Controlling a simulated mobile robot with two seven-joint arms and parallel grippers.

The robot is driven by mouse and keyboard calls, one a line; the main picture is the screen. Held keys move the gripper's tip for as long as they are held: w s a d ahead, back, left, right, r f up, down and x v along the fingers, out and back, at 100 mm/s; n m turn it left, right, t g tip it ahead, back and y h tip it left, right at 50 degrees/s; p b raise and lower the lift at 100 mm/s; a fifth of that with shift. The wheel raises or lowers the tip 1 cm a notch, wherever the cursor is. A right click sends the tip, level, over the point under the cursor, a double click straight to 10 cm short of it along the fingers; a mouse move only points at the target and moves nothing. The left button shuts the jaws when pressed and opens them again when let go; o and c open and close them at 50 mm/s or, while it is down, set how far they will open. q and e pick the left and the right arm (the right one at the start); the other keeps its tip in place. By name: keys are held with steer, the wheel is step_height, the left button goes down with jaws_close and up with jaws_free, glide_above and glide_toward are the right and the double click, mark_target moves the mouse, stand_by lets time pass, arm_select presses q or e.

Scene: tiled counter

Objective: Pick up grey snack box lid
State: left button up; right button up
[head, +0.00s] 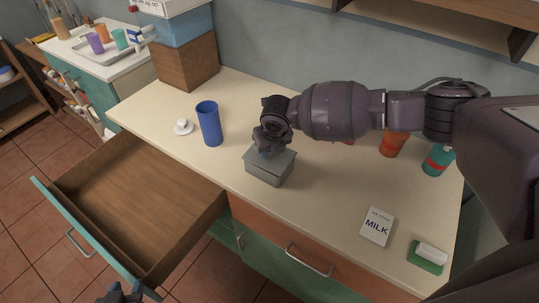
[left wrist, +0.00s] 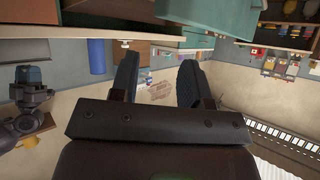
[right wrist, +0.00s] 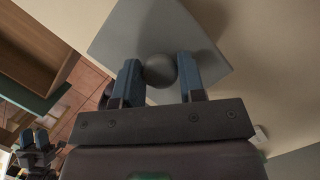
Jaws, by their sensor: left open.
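The grey snack box (head: 268,174) stands on the counter near its front edge, with its grey lid (head: 284,160) on top. In the right wrist view the lid (right wrist: 130,35) is a flat grey plate with a round knob (right wrist: 160,71). My right gripper (head: 268,145) reaches down over the lid, and its fingers (right wrist: 161,80) are closed against both sides of the knob. It hides part of the lid in the head view. I cannot tell if the lid is raised. My left gripper (head: 122,293) is open and empty, low in front of the open drawer; its fingers show in the left wrist view (left wrist: 158,85).
A blue cup (head: 209,124) and a small white item (head: 183,126) stand left of the box. An open drawer (head: 140,190) juts out front left.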

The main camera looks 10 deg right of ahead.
steer(key=c, duration=0.5)
steer(key=shift+r, duration=0.1)
